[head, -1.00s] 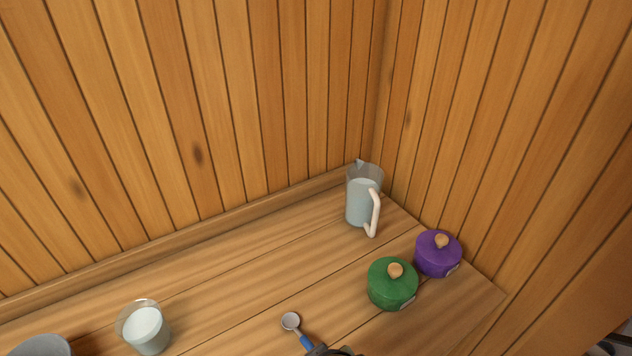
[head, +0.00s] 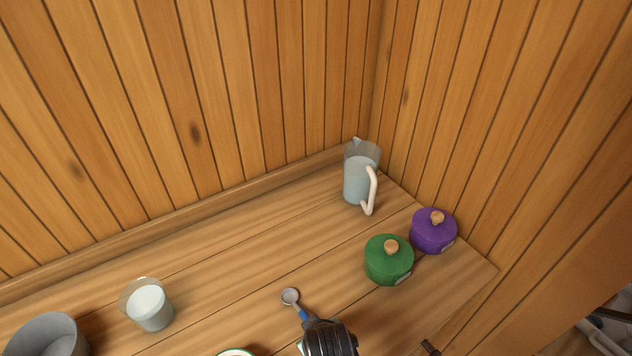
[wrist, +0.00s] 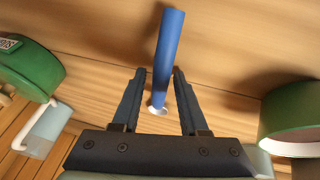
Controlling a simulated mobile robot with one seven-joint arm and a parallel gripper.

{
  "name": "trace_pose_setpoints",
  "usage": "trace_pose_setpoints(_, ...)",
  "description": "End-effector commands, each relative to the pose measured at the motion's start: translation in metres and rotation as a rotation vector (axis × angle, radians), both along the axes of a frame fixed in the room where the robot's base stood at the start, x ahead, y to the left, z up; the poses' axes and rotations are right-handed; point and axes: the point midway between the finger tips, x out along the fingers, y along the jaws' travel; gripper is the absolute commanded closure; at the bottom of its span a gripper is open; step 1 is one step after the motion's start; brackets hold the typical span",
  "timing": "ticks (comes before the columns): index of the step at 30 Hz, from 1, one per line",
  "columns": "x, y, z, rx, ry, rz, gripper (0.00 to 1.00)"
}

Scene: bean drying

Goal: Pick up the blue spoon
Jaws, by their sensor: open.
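The blue spoon (head: 304,315) lies on the wooden counter in the head view, with its round metal bowl pointing to the back left. My gripper (wrist: 158,75) is right over it, and its dark body covers the handle's near end in the head view. In the wrist view the blue handle (wrist: 168,50) runs between the two spread fingers. The fingers show gaps to the handle, so the gripper is open and holds nothing. The metal bowl is only partly seen low between the fingers.
A green lidded jar (head: 388,262) and a purple one (head: 433,233) stand right of the spoon. A pitcher (head: 358,182) stands in the back corner. A glass (head: 150,308) and a grey pot (head: 20,335) are at left. A green-rimmed vessel (wrist: 290,135) is close at right in the wrist view.

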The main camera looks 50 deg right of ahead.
Motion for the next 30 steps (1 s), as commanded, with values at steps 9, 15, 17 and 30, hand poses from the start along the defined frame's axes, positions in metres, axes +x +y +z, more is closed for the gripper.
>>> trace_pose_setpoints(9, 0.000, 0.000, -0.001, 0.000, 0.000, 0.000, 0.69)
trace_pose_setpoints(15, 0.000, 0.000, -0.001, 0.000, 0.000, 0.000, 1.00)
trace_pose_setpoints(17, 0.000, 0.000, -0.001, 0.000, 0.000, 0.000, 1.00)
trace_pose_setpoints(30, 0.002, -0.001, 0.014, -0.003, -0.004, 0.000, 1.00)
